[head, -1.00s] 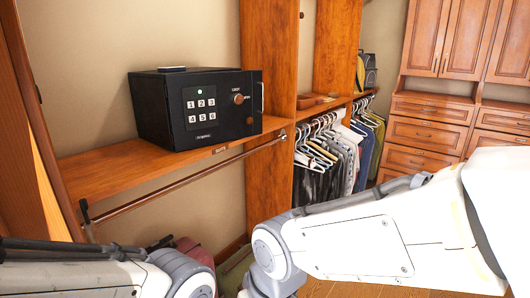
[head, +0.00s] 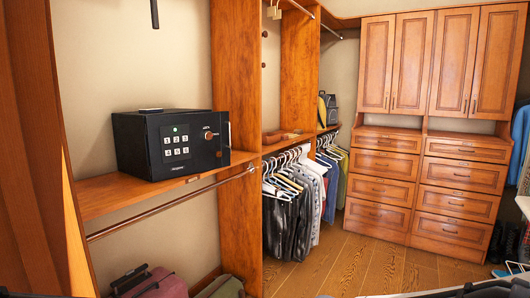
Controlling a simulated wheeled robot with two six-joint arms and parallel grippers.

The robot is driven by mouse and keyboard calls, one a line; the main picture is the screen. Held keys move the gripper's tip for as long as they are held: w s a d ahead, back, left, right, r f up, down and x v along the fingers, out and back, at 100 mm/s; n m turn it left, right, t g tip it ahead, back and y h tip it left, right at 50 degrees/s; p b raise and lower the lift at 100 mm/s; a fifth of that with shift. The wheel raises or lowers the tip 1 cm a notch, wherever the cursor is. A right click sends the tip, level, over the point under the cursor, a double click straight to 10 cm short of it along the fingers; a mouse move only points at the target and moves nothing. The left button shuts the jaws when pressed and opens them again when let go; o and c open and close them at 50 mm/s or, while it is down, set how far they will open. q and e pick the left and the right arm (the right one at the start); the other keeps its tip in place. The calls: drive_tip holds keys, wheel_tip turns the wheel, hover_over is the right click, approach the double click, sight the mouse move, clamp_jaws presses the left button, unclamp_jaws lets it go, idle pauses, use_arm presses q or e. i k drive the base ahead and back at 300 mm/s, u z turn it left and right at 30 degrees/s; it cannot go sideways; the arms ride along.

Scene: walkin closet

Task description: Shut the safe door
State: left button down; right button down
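The black safe (head: 132,146) stands on a wooden shelf at the left in the head view. Its door (head: 190,150) faces me, with a white keypad, a round knob and a handle at its right edge. The door's right edge reaches past the body behind it, so it looks slightly ajar; the gap itself is hidden. Neither of my grippers is in view. Only slivers of my arms show at the bottom edge.
The shelf (head: 100,205) has a clothes rail below it, and suitcases (head: 150,283) lie under that. Hanging clothes (head: 290,215) are right of the wooden divider. A drawer cabinet (head: 380,180) stands at the back right. Wooden floor lies open in the middle.

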sight(202, 157)
drive_tip(key=z, duration=0.8)
drive_tip(key=i, duration=1.25)
drive_tip(key=u, duration=0.6)
drive_tip(key=i, duration=0.65)
drive_tip(key=u, duration=0.8)
